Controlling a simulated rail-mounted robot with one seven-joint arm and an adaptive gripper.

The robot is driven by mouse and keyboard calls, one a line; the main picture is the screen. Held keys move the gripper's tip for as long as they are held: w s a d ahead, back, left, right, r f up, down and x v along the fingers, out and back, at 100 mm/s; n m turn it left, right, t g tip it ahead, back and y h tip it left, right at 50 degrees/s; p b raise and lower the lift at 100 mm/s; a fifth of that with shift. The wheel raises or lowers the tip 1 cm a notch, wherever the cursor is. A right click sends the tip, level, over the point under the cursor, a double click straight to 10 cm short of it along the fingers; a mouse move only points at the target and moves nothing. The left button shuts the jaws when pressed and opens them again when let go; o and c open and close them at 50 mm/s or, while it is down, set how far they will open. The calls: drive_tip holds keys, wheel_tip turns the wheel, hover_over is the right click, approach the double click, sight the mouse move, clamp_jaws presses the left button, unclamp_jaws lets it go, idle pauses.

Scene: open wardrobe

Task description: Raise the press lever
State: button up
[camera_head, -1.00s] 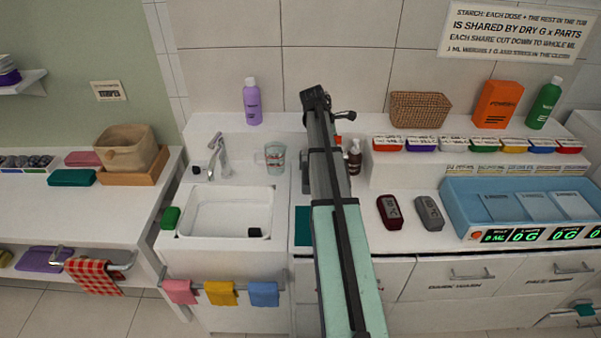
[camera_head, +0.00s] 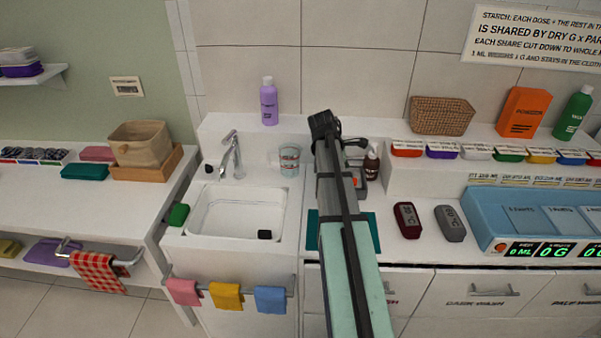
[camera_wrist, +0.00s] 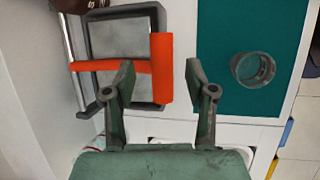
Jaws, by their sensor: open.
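The press shows in the wrist view as a dark frame with a grey plate (camera_wrist: 120,44). Its orange-red lever (camera_wrist: 162,70) has a thick crossbar joined to a thinner bar running left. My gripper (camera_wrist: 160,72) is open, with one finger on each side of the crossbar in the picture. I see no clear contact, and the depth between fingers and lever cannot be told. In the head view the press (camera_head: 358,178) is mostly hidden behind my arm.
A teal mat (camera_wrist: 222,25) with a clear cup (camera_wrist: 252,69) lies right of the press in the wrist view. A brown bottle (camera_head: 371,160) stands close behind the press. The sink (camera_head: 237,212) is to the left, a blue tray (camera_head: 482,215) to the right.

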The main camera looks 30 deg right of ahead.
drive_tip(key=s+b+v, duration=0.1)
drive_tip(key=b+v, duration=0.2)
drive_tip(key=v, duration=0.9)
drive_tip(key=w+a+f+y+p, duration=0.1)
drive_tip(key=w+a+f, duration=0.2)
drive_tip(key=a+f, duration=0.3)
drive_tip(key=a, duration=0.4)
drive_tip(key=shift+a+t, duration=0.2)
drive_tip(key=shift+t, duration=0.1)
drive_tip(key=shift+w, duration=0.15)
drive_tip(key=shift+c, duration=0.4)
